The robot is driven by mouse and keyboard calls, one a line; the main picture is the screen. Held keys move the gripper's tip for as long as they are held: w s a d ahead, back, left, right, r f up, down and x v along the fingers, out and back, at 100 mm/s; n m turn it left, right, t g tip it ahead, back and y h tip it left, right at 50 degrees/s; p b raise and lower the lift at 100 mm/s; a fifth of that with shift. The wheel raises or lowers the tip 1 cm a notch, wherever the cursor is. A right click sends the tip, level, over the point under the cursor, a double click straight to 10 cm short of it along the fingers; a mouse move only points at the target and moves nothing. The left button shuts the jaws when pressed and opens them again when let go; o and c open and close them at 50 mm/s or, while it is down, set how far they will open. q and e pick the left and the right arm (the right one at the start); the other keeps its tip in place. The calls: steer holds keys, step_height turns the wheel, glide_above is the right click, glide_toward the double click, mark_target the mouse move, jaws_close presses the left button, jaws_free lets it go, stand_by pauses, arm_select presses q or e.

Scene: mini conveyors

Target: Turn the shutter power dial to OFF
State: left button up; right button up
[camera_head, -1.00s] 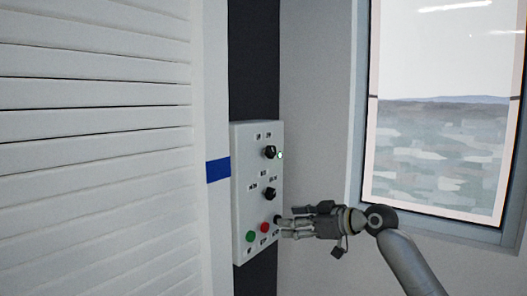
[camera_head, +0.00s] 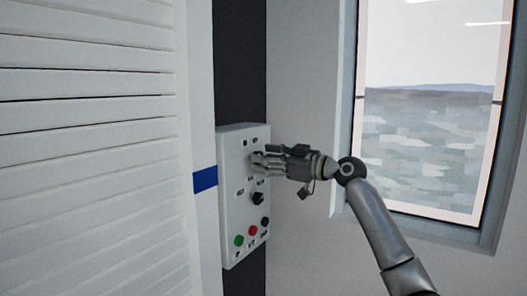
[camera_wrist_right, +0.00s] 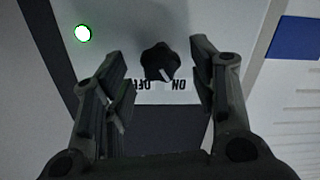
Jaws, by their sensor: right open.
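The white control panel (camera_head: 236,205) is mounted on a dark post. In the right wrist view a black dial (camera_wrist_right: 160,62) sits on it, with upside-down ON and OFF labels (camera_wrist_right: 158,86). The dial's white mark points slightly toward ON. A green lamp (camera_wrist_right: 83,33) is lit beside the dial. My right gripper (camera_head: 255,160) is open at the upper part of the panel and hides this dial in the head view. In the right wrist view its fingers (camera_wrist_right: 157,55) stand on either side of the dial, with gaps showing. My left gripper is not in view.
A second black dial (camera_head: 258,198) sits lower on the panel. Below are a green button (camera_head: 239,241), a red button (camera_head: 253,230) and a black knob (camera_head: 265,222). A white slatted shutter (camera_head: 90,160) is left. A window (camera_head: 425,130) is right.

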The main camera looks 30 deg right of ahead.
steer(key=shift+w+a, duration=0.2)
steer(key=shift+w, duration=0.35)
steer(key=c, duration=1)
